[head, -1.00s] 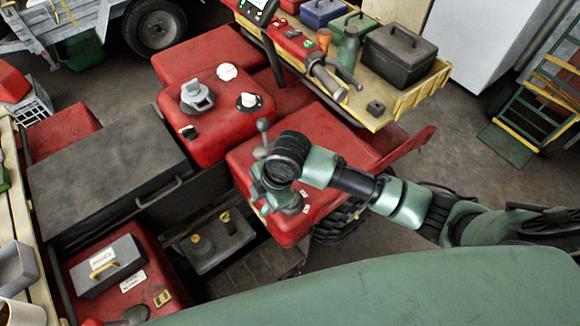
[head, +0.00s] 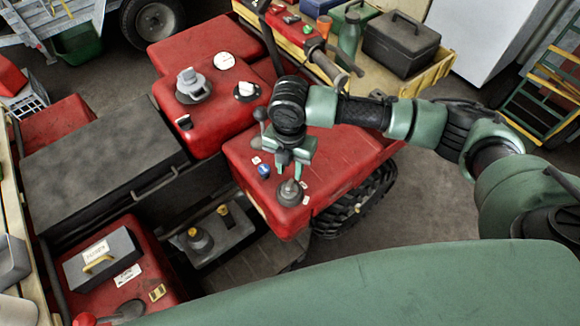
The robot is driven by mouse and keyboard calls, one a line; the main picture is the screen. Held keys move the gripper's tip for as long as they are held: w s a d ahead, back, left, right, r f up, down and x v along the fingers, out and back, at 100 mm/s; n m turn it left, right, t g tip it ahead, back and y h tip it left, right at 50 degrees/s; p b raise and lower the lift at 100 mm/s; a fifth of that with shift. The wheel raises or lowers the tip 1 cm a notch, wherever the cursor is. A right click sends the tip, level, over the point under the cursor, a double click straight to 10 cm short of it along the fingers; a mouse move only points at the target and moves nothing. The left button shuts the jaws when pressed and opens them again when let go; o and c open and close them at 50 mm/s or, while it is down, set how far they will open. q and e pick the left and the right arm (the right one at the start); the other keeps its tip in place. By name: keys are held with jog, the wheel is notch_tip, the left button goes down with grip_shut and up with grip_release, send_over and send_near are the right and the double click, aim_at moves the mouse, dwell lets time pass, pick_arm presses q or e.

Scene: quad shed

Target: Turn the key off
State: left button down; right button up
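My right gripper (head: 289,168) points down over the red quad body (head: 320,150) at centre. Its two teal fingers look parted, with nothing visible between them. Just below the fingertips is a grey, cone-shaped fitting with a short upright stem (head: 289,193), with small white labels beside it. A blue round knob (head: 264,171) sits left of the fingers. I cannot clearly make out a key; the stem in the grey fitting may be it, but its shape is too small to tell. Contact between fingers and stem cannot be told. My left gripper is not in view.
A black-knobbed lever (head: 261,116) stands close left of my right wrist. A grey cap (head: 192,85) and a white-topped switch (head: 246,91) are on the red tank. A handlebar grip (head: 348,65) and yellow tray (head: 432,80) lie behind.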

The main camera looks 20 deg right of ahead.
aim_at(290, 183)
notch_tip(290, 183, down, 4)
jog(key=b, duration=0.3)
jog(key=shift+r, duration=0.25)
jog(key=shift+f+b, duration=0.5)
jog(key=shift+f, duration=1.4)
jog(key=shift+c, duration=0.3)
grip_shut()
